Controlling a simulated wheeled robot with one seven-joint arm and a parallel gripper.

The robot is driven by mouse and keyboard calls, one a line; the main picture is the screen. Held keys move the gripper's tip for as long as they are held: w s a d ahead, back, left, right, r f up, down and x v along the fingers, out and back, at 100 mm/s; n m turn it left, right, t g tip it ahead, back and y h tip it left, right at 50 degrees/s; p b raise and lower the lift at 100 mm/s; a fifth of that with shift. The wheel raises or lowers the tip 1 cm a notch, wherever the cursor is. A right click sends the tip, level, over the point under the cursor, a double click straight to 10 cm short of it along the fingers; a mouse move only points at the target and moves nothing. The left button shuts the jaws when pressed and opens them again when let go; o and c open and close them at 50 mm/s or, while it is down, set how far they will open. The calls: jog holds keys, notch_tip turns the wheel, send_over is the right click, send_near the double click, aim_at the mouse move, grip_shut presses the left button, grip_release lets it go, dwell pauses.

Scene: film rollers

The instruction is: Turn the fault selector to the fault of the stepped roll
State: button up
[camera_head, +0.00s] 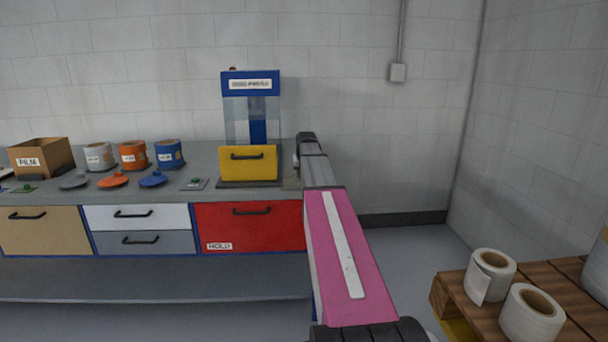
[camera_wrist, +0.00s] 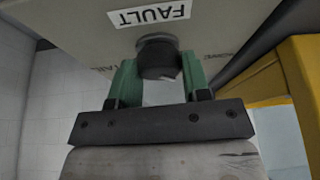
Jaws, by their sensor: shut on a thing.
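In the wrist view, the dark round fault selector knob (camera_wrist: 158,62) sticks out of a grey panel (camera_wrist: 75,28) under a white label (camera_wrist: 150,15) that reads FAULT upside down. The green fingers of my gripper (camera_wrist: 158,78) are on both sides of the knob and shut on it. Small lettering sits on the panel left and right of the knob, partly hidden and not clearly readable. The knob's pointer cannot be made out. In the head view my arm hides the selector. Two white rolls (camera_head: 492,276) (camera_head: 532,314) stand on a pallet; I cannot tell which roll is stepped.
A blue machine (camera_head: 250,82) with a yellow front (camera_head: 247,166) stands left of my arm; yellow also shows close by in the wrist view (camera_wrist: 262,84). The bench (camera_head: 205,184) carries tubs, lids and a box (camera_head: 42,157). The wooden pallet (camera_head: 452,290) is at lower right.

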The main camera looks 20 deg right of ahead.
jog(key=shift+a+m+g+h, duration=0.1)
jog(key=shift+m+g+h, duration=0.45)
jog(key=shift+m, duration=1.65)
jog(key=shift+h, duration=0.25)
jog(key=o, duration=0.9)
jog(key=shift+t, duration=0.25)
jog(key=shift+r, duration=0.1)
jog(key=v, duration=1)
jog(key=shift+s+r, duration=0.1)
jog(key=shift+r, duration=0.2)
